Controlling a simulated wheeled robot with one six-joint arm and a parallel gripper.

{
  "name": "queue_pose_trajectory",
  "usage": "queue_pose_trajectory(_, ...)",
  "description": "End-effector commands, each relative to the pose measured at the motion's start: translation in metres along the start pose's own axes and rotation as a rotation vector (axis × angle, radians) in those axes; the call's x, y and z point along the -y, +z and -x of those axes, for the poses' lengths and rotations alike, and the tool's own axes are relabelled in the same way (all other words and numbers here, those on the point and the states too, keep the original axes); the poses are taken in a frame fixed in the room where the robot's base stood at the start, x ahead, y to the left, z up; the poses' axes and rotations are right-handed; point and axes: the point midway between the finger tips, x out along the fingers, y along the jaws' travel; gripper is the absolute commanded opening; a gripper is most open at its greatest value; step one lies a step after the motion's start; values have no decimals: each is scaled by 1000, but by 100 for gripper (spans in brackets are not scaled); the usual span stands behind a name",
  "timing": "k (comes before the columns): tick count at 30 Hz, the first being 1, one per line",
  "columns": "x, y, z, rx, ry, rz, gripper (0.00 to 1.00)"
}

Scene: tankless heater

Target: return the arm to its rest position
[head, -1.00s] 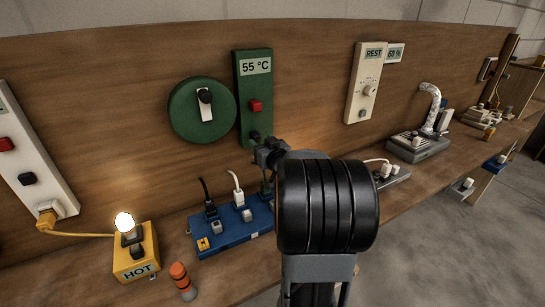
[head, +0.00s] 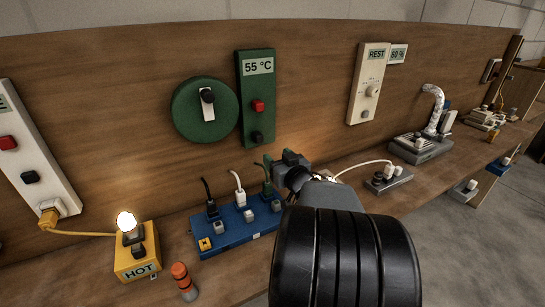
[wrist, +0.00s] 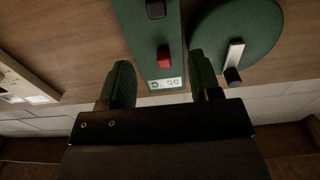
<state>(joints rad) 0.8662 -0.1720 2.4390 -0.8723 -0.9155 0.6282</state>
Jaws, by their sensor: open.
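My gripper (head: 282,166) is at the end of my arm in the head view, in front of the wall board, below and right of the green panel marked 55 °C (head: 257,92). In the wrist view my gripper (wrist: 163,78) shows two green-padded fingers spread apart with nothing between them. That view is turned over: the green panel (wrist: 153,45) with its red button and the round green dial (wrist: 236,38) lie beyond the fingers. My arm's black banded joint fills the lower middle of the head view.
The blue power strip (head: 233,232) with plugs and cords lies close below my gripper. A grey socket block (head: 388,180) and a REST panel (head: 368,85) are right.

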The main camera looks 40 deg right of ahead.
Motion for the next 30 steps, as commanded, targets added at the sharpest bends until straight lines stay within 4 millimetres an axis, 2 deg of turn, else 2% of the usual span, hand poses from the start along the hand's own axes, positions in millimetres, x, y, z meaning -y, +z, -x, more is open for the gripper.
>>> queue_pose_trajectory(11,-4,5,0,31,24,34,57)
queue_pose_trajectory(14,-21,22,2,124,115,67,57)
queue_pose_trajectory(16,-39,40,9,231,216,81,57)
queue_pose_trajectory(18,-55,57,22,361,325,86,57)
queue_pose_trajectory(20,-58,71,34,484,394,82,57)
queue_pose_trajectory(23,-41,88,52,693,443,61,57)
queue_pose_trajectory(25,-16,98,66,843,425,42,57)
queue_pose_trajectory(29,51,106,95,1099,302,11,57)
queue_pose_trajectory(30,75,105,106,1169,241,9,57)
